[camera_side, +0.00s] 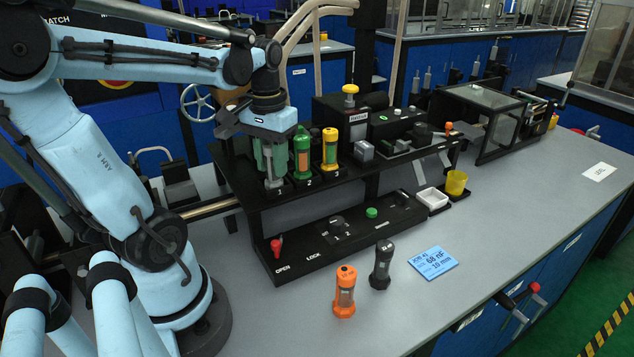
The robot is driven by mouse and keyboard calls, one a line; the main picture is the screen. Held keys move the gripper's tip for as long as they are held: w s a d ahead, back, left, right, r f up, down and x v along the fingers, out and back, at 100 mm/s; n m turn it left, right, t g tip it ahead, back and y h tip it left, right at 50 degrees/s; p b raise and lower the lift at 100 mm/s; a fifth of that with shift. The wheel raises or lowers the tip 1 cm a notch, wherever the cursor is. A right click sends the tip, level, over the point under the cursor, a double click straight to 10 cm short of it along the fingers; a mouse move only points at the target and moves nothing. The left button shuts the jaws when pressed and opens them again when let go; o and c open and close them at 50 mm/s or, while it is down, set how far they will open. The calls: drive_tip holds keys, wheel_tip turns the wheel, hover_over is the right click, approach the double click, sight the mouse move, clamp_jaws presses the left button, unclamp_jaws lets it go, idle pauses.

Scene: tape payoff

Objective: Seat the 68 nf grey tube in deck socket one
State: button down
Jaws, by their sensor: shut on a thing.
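A dark grey tube (381,266) stands upright on the bench in front of the deck. My gripper (271,168) is at the left end of the black deck (385,168), at the place left of the socket marked 2. It is shut on a green tube (281,158), which shows on both sides of a grey finger. The finger hides the tube's middle, and I cannot tell whether its foot is fully in socket one. A second green tube (302,155) stands in socket two, and a yellow tube (330,151) stands in socket three.
An orange tube (345,292) stands left of the grey one. A blue card (432,262) reading 68 nF lies to the right. The lower panel has a red OPEN/LOCK lever (276,247) and green button (371,212). A white tray (432,199) and yellow cup (456,183) stand right.

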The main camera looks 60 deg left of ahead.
drive_tip(key=shift+f, duration=0.1)
drive_tip(key=c, duration=1.1)
unclamp_jaws()
drive_tip(key=shift+r, duration=5.5)
drive_tip(key=w+d+f+m+t, duration=0.1)
drive_tip(key=d+f+m+t, duration=0.1)
drive_tip(key=d+f, duration=0.2)
drive_tip(key=w+d+f+m+t, duration=0.2)
drive_tip(key=d+f, duration=0.1)
drive_tip(key=d, duration=0.2)
drive_tip(key=w+d+f+m+t, duration=0.2)
drive_tip(key=d+f+t, duration=0.1)
drive_tip(key=d+f, duration=0.1)
drive_tip(key=shift+w+d+f, duration=0.15)
drive_tip(key=shift+d+f, duration=0.05)
drive_tip(key=shift+d, duration=0.2)
drive_tip(key=shift+w+d+f, duration=0.1)
drive_tip(key=shift+d+f, duration=0.05)
drive_tip(key=shift+d, duration=0.25)
